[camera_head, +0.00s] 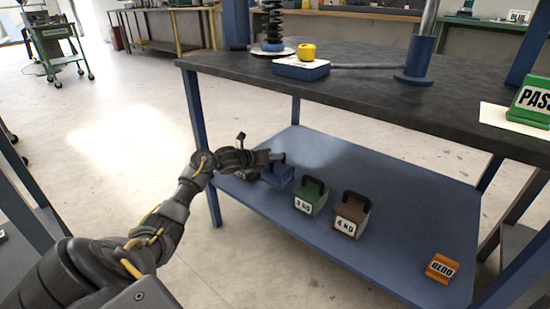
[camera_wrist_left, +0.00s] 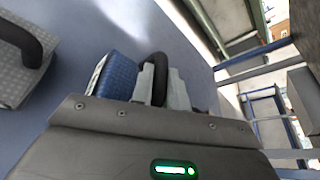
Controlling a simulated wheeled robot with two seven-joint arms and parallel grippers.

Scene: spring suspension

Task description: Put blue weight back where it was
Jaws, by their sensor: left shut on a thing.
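The blue weight (camera_head: 278,176) is at the left end of the blue lower shelf (camera_head: 330,160), to the left of the green weight. My left gripper (camera_head: 272,158) is at its handle. In the left wrist view the gripper (camera_wrist_left: 160,85) is shut on the black handle, and the blue body (camera_wrist_left: 121,75) shows beside the fingers. Whether the weight's base touches the shelf is hard to tell. My right gripper is not in view.
The green 3 kg weight (camera_head: 310,199) and brown 4 kg weight (camera_head: 350,214) stand to the right on the shelf. An orange block (camera_head: 441,268) lies farther right. The dark tabletop (camera_head: 370,85) is above, with a spring (camera_head: 272,25) and blue table legs (camera_head: 203,145).

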